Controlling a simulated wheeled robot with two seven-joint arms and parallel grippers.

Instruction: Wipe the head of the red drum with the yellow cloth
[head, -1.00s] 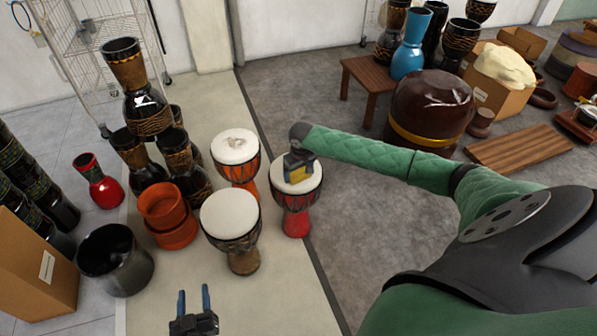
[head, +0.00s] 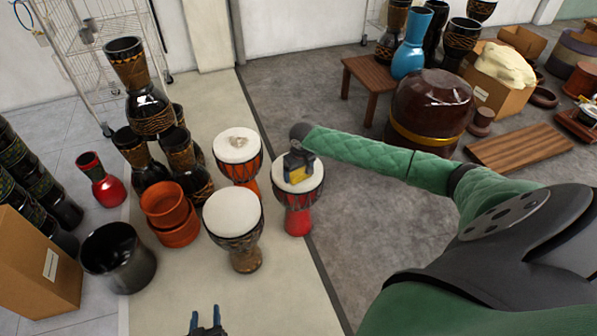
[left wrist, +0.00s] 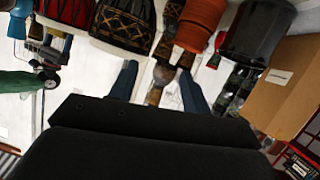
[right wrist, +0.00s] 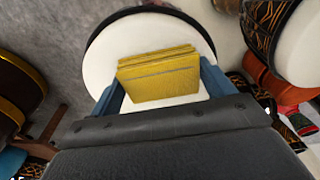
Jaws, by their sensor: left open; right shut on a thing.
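The red drum (head: 299,221) stands upright, with its pale round head facing up. My right gripper (head: 299,168) is over that head, shut on the folded yellow cloth (head: 299,176). In the right wrist view the yellow cloth (right wrist: 160,76) sits between the blue fingers, over the white drum head (right wrist: 104,62) with its dark rim. I cannot tell whether the cloth presses on the head. My left gripper (head: 205,318) is open and empty at the bottom edge of the head view. Its parted fingers (left wrist: 160,85) show in the left wrist view.
An orange drum (head: 237,148) with a mark on its head and a brown drum (head: 233,213) stand left of the red drum. Stacked orange pots (head: 170,212), a black pot (head: 117,258) and dark drums are further left.

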